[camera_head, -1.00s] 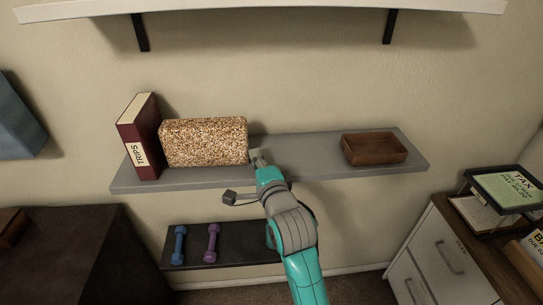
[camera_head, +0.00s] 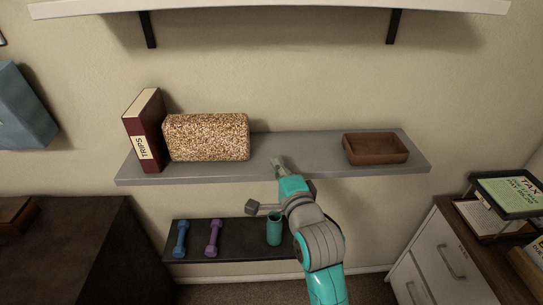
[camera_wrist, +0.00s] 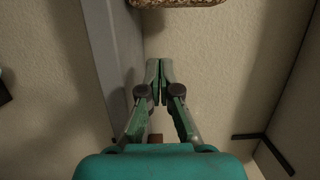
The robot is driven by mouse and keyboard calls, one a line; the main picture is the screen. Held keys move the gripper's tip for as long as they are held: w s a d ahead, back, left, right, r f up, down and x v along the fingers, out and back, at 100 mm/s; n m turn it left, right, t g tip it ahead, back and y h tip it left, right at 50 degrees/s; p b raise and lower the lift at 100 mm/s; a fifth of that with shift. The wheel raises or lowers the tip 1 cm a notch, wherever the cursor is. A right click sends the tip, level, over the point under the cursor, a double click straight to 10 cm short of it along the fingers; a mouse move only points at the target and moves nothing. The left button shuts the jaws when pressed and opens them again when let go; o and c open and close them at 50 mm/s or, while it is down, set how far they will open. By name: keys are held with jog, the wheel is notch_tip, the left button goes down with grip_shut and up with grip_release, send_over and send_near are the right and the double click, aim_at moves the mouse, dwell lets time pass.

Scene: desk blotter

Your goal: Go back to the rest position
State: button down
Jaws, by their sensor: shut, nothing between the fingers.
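My gripper (camera_head: 278,163) is at the front edge of the grey shelf (camera_head: 300,147), in the gap between the speckled cork-like block (camera_head: 207,137) and the brown wooden tray (camera_head: 376,149). In the wrist view my gripper (camera_wrist: 159,68) has its two fingers together with nothing between them. The block shows at the top of that view, apart from the fingertips. My teal and grey arm comes up from the lower right of the head view.
A dark red binder (camera_head: 146,131) stands left of the block. A lower dark shelf (camera_head: 192,233) holds a blue dumbbell (camera_head: 181,239), a purple dumbbell (camera_head: 213,238) and a teal cup (camera_head: 274,229) near my arm. A white shelf (camera_head: 270,7) is above. A cabinet (camera_head: 440,255) stands right.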

jog(key=s+d+f+n+g+h, duration=0.1)
jog(key=s+d+f+n, duration=0.3)
jog(key=s+f, duration=0.65)
jog(key=s+d+f+n+h, duration=0.1)
jog(key=s+d+f+n, duration=0.2)
jog(key=s+d+f, duration=0.7)
jog(key=s+r+n+g+h, duration=0.1)
jog(key=s+n, duration=0.7)
jog(key=s, duration=2)
jog(key=shift+s+r+g+h, duration=0.15)
jog(key=shift+s+g+h, duration=0.15)
jog(key=shift+h, duration=0.4)
